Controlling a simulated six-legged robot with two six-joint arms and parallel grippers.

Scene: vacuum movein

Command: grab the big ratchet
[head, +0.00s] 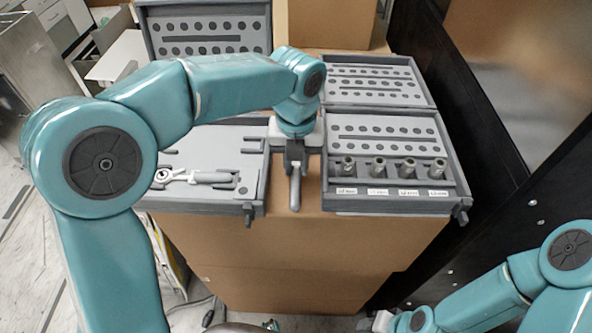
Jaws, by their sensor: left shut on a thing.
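My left gripper (294,163) is shut on a grey tool with a rounded handle, which looks like the big ratchet (295,190). The handle points toward me, in front of the gap between the two open cases. The gripper hides the tool's far end. Another, smaller silver ratchet (200,178) lies in the left case's tray (212,137), left of the gripper. My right gripper (377,322) is low at the bottom edge, away from the cases; its jaws are too small and cut off to read.
The right case (390,204) holds several sockets in a labelled row, with its lid open behind. The cases stand on a cardboard box (300,255). A dark panel (470,140) stands close on the right.

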